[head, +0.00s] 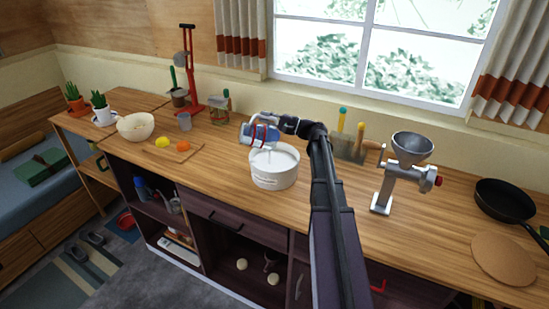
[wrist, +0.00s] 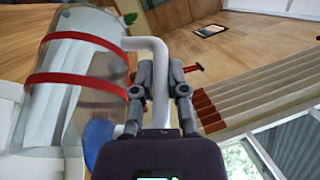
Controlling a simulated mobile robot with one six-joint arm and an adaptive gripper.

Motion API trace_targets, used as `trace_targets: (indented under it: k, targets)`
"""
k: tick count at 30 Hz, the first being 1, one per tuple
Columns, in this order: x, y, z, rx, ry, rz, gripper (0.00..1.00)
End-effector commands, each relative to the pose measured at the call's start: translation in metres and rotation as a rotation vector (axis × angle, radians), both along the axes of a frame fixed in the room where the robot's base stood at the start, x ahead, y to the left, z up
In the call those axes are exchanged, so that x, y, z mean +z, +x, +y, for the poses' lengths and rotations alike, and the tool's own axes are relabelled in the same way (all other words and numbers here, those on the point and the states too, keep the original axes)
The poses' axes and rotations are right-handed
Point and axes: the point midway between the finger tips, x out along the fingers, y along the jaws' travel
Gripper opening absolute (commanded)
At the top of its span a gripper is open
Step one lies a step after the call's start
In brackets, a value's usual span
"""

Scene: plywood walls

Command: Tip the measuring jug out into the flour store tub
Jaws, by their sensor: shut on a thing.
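The measuring jug is clear with red bands and a white handle. In the head view the jug (head: 259,134) is held tilted well over, close above the back left rim of the white round tub (head: 274,179). The tub stands upright on the counter, open at the top, with pale contents. My gripper (head: 282,122) is shut on the jug's handle, behind the tub. In the wrist view the fingers of my gripper (wrist: 160,85) pinch the handle (wrist: 159,70), and the jug (wrist: 62,85) fills the left side. A blue patch shows at the jug; I cannot tell whether it is contents.
A metal hand grinder (head: 386,190) stands right of the tub. A board (head: 172,151) with yellow and orange fruit and a cream bowl (head: 135,126) are to the left. A red stand (head: 190,75) is at the back. A frying pan (head: 503,200) is far right.

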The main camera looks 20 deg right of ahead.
Motion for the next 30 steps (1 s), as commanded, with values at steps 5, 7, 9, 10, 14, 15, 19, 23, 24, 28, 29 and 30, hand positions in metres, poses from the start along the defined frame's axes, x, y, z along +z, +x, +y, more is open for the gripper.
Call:
trace_targets:
  k: [5,7,9,10,14,15,19,23,24,28,29,30]
  targets:
    - [-0.001,-0.001,-0.003,0.000,0.021,-0.007,0.00]
    - [-0.001,-0.001,-0.004,0.000,0.028,-0.009,0.00]
    - [-0.001,-0.001,-0.005,0.000,0.035,-0.011,0.00]
    - [-0.001,-0.002,-0.006,0.000,0.039,-0.012,0.00]
    - [0.000,-0.002,-0.008,0.000,0.052,-0.017,0.00]
    - [0.000,-0.002,-0.008,0.000,0.057,-0.018,0.00]
    - [0.000,-0.003,-0.010,0.000,0.071,-0.022,0.00]
    - [0.000,-0.004,-0.012,-0.001,0.085,-0.027,0.00]
    - [0.000,-0.004,-0.012,0.000,0.089,-0.028,0.00]
    - [0.000,-0.005,-0.014,0.000,0.103,-0.032,0.00]
    - [0.000,-0.005,-0.015,-0.001,0.106,-0.033,0.00]
    - [0.000,-0.005,-0.015,0.000,0.111,-0.034,0.00]
